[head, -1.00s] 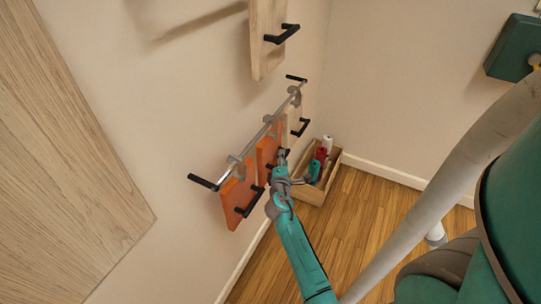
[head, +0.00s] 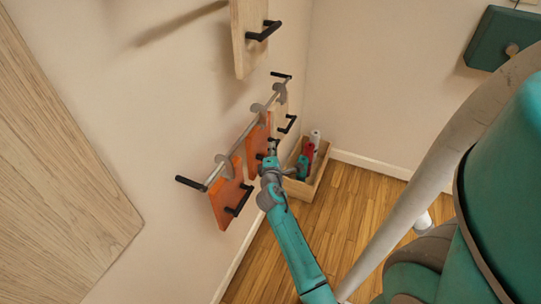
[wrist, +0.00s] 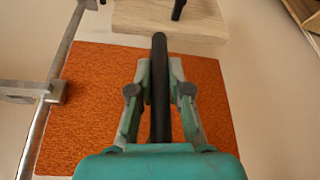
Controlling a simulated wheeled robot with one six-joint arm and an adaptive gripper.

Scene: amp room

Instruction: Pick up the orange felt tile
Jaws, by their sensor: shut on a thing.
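The orange felt tile (wrist: 90,110) fills much of the wrist view, with a black bar handle (wrist: 160,60) standing out from it. My gripper (wrist: 160,80) has one finger on each side of this handle and is shut on it. In the head view the tile (head: 256,138) is the middle one on a wall rail, and my gripper (head: 271,152) is at its front. The tile looks still close to the rail; whether it hangs free of its hook I cannot tell. My gripper hides part of the tile's lower side.
A second orange tile (head: 224,200) with a black handle hangs nearer on the rail (head: 235,150). A pale wood tile (wrist: 170,18) hangs just beyond. A wooden box (head: 305,188) with several coloured rolls stands on the floor below. A wood board (head: 248,45) hangs higher up.

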